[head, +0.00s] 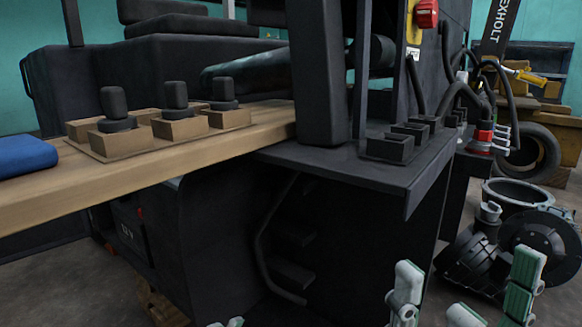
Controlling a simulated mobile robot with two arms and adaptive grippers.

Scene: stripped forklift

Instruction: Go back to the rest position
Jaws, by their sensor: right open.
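My right gripper (467,266) is at the bottom right, with its two pale, green-padded fingers wide apart and nothing between them. It is in front of the dark forklift body (355,240) and the parts on the floor, touching nothing that I can see. A small pale-green tip (230,322) at the bottom edge looks like part of my left gripper; the rest of it is out of frame.
A wooden board (50,195) reaches in from the left, carrying black knobs in small boxes and a blue object (24,155). A dark shelf (340,163) with empty square sockets juts out in the middle. Round black parts (538,240) lie on the right floor.

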